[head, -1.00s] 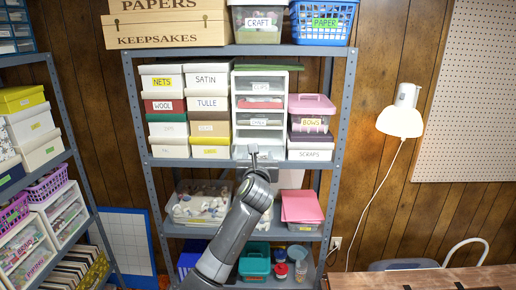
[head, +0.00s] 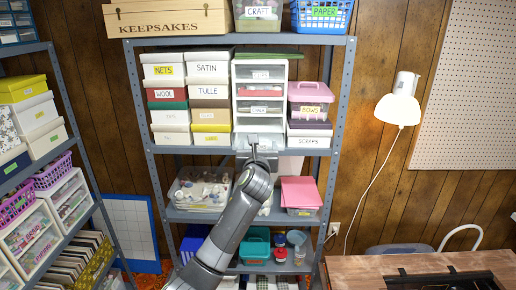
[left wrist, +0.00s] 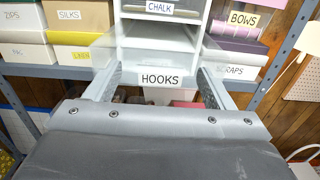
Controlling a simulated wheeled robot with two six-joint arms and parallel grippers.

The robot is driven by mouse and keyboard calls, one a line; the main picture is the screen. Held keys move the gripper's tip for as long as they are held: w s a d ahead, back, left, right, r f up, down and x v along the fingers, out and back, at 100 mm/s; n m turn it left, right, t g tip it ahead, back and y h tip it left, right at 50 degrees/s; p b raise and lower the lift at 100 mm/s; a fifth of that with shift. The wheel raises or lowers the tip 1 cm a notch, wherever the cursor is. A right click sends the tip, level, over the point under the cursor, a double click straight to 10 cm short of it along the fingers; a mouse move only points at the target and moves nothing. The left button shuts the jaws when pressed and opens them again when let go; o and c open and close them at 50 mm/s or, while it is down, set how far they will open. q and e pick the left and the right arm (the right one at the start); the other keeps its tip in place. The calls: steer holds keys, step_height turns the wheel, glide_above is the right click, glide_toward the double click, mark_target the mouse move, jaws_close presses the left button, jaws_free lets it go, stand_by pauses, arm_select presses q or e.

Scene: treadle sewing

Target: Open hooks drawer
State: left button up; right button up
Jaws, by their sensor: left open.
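The hooks drawer (left wrist: 161,81) carries a HOOKS label in the left wrist view. In the head view the drawer (head: 270,141) juts out past the shelf edge. My left gripper (head: 252,141) is at the drawer's front and is open. I cannot tell whether the fingers touch the drawer. My right gripper is not in view.
Labelled boxes (head: 211,91) stand left of the drawer unit. A pink bin (head: 310,92) and scraps box (head: 309,141) stand right of it. Bins sit on the shelf below. A lamp (head: 400,105) and wooden table (head: 350,268) are at the right, another rack at the left.

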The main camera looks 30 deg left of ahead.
arm_select(q)
steer(key=b+v, duration=0.4)
steer(key=v, duration=1.3)
steer(key=shift+s, duration=0.2)
steer(key=shift+d, duration=0.1)
